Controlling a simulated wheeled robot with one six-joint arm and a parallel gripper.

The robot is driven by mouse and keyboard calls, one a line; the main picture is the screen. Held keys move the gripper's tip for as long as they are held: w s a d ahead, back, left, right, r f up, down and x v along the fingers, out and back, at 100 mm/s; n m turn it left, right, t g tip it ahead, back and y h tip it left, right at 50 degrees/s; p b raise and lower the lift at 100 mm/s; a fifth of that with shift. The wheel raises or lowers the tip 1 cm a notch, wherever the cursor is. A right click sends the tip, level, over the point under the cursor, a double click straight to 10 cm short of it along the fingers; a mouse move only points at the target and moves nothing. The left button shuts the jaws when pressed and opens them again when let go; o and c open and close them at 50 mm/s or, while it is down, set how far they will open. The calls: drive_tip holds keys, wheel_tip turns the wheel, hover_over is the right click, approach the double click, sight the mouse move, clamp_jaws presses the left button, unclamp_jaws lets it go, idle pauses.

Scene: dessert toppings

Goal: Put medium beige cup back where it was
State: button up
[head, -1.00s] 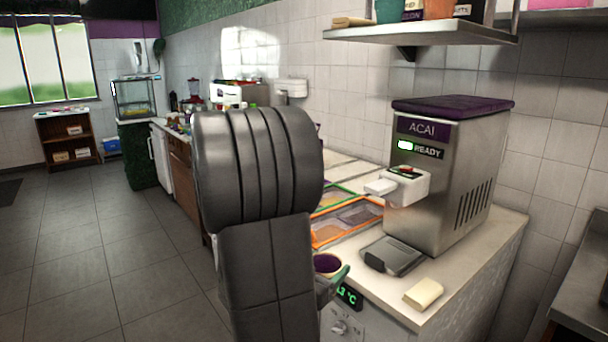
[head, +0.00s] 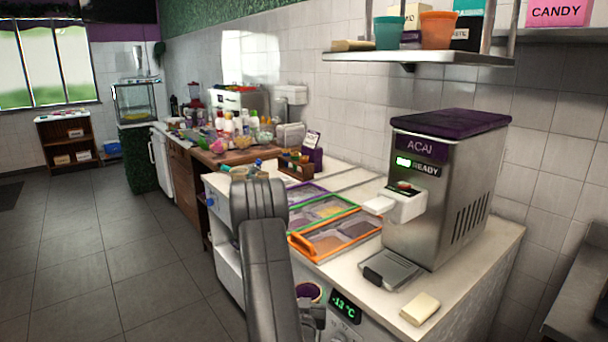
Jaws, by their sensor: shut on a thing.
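A small beige-rimmed cup (head: 308,291) with a purple inside shows low in the head view, just left of the temperature display at the counter's front. My gripper (head: 314,314) is shut on it, at the cup's lower right side. The cup looks roughly upright, in front of the counter's edge. My arm hides most of the cup's left and lower part, and the fingertips are hard to make out.
The acai machine (head: 440,190) stands on the counter, with a drip tray (head: 390,270) and a beige block (head: 420,308) in front. Topping bins (head: 335,235) lie left of it. A shelf (head: 425,57) above holds a teal cup (head: 389,32) and an orange cup (head: 438,28).

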sight(305, 295)
drive_tip(key=f, duration=0.1)
drive_tip(key=f+n+y, duration=0.1)
drive_tip(key=f, duration=0.1)
drive_tip(key=shift+a+p, duration=0.3)
drive_tip(key=shift+a, duration=0.05)
drive_tip(key=shift+s+a+f+y, duration=0.1)
drive_tip(key=shift+f+y, duration=0.3)
drive_tip(key=shift+f, duration=0.1)
drive_tip(key=s+f, duration=0.4)
drive_tip(key=f, duration=0.1)
drive_tip(key=shift+s+f, duration=0.35)
drive_tip(key=shift+a, duration=0.15)
